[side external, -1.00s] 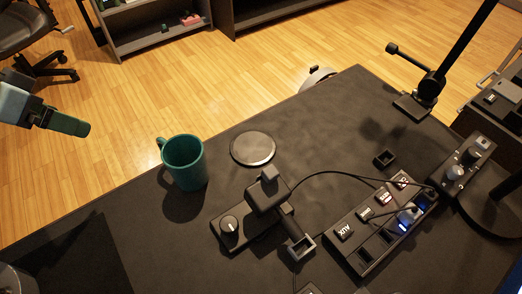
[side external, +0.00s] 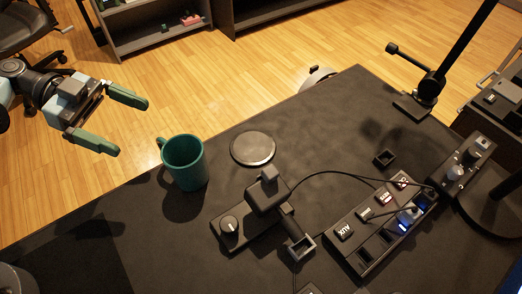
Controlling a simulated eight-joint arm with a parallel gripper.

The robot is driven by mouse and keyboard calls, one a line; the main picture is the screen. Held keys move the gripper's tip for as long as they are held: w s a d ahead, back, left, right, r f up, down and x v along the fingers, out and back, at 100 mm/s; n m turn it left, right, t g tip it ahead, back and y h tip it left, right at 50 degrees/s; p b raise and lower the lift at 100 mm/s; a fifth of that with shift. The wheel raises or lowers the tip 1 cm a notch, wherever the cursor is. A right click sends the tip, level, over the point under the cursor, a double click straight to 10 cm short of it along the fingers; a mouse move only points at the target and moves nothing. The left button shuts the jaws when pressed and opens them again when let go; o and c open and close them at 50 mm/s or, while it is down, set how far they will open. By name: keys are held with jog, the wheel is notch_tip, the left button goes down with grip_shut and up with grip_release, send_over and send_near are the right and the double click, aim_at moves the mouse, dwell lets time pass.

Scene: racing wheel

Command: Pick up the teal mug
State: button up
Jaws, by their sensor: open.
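The teal mug (side external: 186,163) stands upright on the dark table near its far-left edge, in the side external view. Its handle points to the upper left. My gripper (side external: 132,127) is open, with its two green fingers spread apart. It is up and to the left of the mug in the picture, with nothing between the fingers. The fingertips appear apart from the mug.
A round dark disc (side external: 253,148) lies right of the mug. A black device with a knob and lever (side external: 247,222) is just below it. A switch panel (side external: 378,226) with a cable and a lamp stand (side external: 417,104) are farther right. The table's lower left is mostly clear.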

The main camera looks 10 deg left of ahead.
send_near(200, 158)
jog(key=f, duration=0.1)
jog(key=shift+w+x, duration=0.1)
jog(key=shift+x, duration=1.3)
jog(key=shift+w+x, duration=0.15)
jog(key=shift+x, duration=1.3)
jog(key=shift+f, duration=0.15)
jog(key=c, duration=1.2)
